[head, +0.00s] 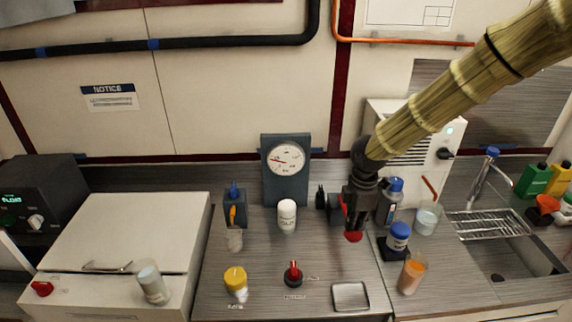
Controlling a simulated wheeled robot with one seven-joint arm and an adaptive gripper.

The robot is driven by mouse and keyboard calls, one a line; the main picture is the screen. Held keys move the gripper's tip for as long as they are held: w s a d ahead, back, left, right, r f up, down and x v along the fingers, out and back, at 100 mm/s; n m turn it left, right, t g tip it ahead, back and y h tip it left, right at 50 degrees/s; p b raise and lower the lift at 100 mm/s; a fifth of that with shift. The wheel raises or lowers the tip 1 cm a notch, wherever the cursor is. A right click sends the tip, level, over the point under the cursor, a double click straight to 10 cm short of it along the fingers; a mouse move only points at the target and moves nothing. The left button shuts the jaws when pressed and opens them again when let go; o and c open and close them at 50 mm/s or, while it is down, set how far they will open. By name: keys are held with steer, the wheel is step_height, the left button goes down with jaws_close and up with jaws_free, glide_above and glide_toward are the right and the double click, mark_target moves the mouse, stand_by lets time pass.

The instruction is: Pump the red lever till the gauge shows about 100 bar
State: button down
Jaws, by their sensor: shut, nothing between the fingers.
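The gauge (286,159) is a round white dial on a blue-grey upright panel behind the counter. Its red needle points to the left side of the dial; the numbers are too small to read. A red round knob (353,237) shows just below my gripper (357,218), with more red beside the fingers; it looks like the end of the red lever, whose arm is mostly hidden by my gripper. My gripper is shut and points down at the knob, with nothing between the fingers; whether it touches the knob I cannot tell.
A small red handle (293,270) stands on a black round base at the front. A white bottle (287,216), a yellow-capped jar (236,281), a metal tray (350,296), a blue-capped jar (398,237) and an orange drink (411,274) stand around. A sink (505,262) lies right.

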mark_target(353, 234)
steer(key=shift+f+b, duration=1.4)
steer(key=shift+f, duration=1.2)
steer(key=shift+r, duration=0.1)
steer(key=shift+r+p, duration=3.05)
steer(key=shift+r, duration=1.25)
steer(key=shift+f, duration=0.15)
steer(key=shift+f+b, duration=1.7)
steer(key=shift+f, duration=1.05)
steer(key=shift+r, duration=0.1)
steer(key=shift+r+p, duration=2)
steer(key=shift+r, duration=0.8)
steer(key=shift+r, duration=0.1)
